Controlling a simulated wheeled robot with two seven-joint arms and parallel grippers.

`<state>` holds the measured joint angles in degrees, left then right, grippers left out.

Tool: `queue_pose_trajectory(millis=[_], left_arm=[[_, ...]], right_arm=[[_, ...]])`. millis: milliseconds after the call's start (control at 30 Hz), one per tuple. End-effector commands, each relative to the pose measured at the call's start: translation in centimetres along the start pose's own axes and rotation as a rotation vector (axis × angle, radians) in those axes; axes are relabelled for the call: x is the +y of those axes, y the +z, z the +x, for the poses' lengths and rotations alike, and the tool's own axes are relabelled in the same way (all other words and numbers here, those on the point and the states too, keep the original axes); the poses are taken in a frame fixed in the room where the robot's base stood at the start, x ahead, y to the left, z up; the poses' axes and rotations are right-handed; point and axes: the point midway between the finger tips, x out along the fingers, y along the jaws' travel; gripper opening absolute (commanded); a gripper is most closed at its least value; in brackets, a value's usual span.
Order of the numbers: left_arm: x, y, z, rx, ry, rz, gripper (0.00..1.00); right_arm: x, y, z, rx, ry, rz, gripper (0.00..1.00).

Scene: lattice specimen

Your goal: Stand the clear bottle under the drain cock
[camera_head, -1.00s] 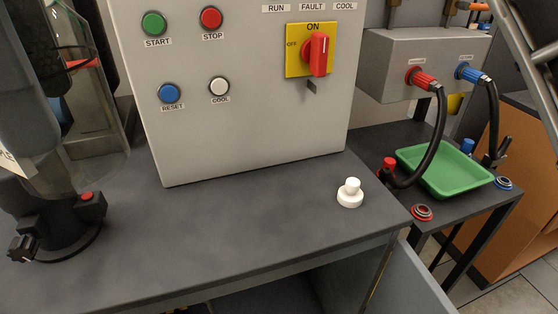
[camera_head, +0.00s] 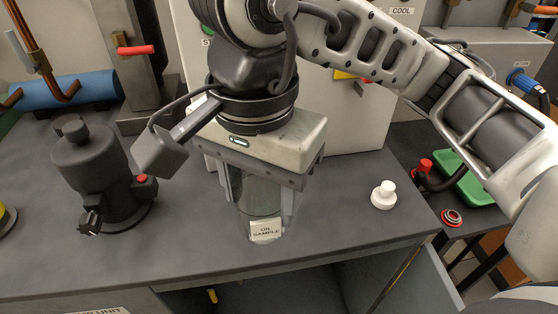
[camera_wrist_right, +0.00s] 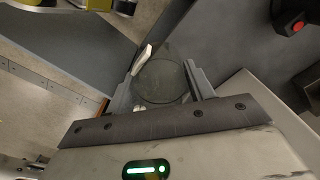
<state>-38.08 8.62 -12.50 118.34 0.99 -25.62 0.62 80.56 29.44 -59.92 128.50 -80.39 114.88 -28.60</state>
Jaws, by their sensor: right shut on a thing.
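The clear bottle (camera_head: 262,200), labelled OIL SAMPLE, is held about upright by my right gripper (camera_head: 260,195), which is shut on it from above with a finger on each side. In the wrist view the bottle (camera_wrist_right: 160,82) sits between the fingers, its white label at one side. It is over the front part of the bench; I cannot tell whether its base touches. A red-handled valve (camera_head: 135,50), perhaps the drain cock, is on the metal column at the back left, well away from the bottle. My left gripper is out of view.
A black pump-like unit (camera_head: 92,165) stands on the bench (camera_head: 180,235) left of the bottle. The grey control cabinet (camera_head: 345,120) stands behind the arm. A green tray (camera_head: 465,180) is beyond the right edge.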

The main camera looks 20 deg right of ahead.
Motion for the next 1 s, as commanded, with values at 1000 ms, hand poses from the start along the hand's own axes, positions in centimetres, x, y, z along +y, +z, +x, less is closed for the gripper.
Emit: queue_pose_trajectory(millis=[1000], left_arm=[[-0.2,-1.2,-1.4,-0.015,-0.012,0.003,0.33]], right_arm=[[-2.6,-13.1,11.7,0.0,0.006,-0.002,0.31]])
